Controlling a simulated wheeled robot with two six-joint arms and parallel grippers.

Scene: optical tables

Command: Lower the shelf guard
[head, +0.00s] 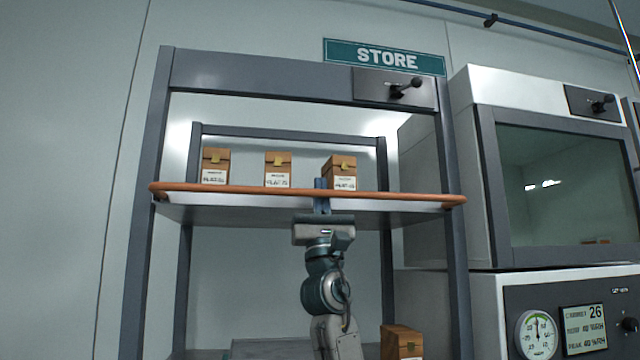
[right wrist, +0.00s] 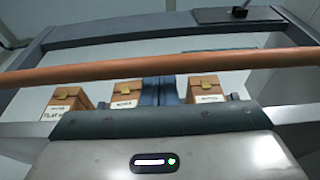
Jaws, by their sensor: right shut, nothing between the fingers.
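The shelf guard (head: 240,189) is a copper-orange bar across the front of the upper shelf (head: 230,200), at about the height of the boxes' lower parts. It also crosses the whole right wrist view (right wrist: 90,71). My right gripper (head: 321,184) is at the bar, right of its middle, pointing up from below. Its blue fingers (right wrist: 158,90) are shut with nothing between them. In the right wrist view their tips reach the bar's lower edge or pass behind it; I cannot tell whether they touch it. My left gripper is not in view.
Three brown boxes stand on the shelf behind the bar: left (head: 215,166), middle (head: 278,169) and right (head: 340,172). Another box (head: 401,341) is lower down. Grey posts (head: 150,240) frame the rack. A glass-fronted cabinet (head: 565,190) stands close on the right.

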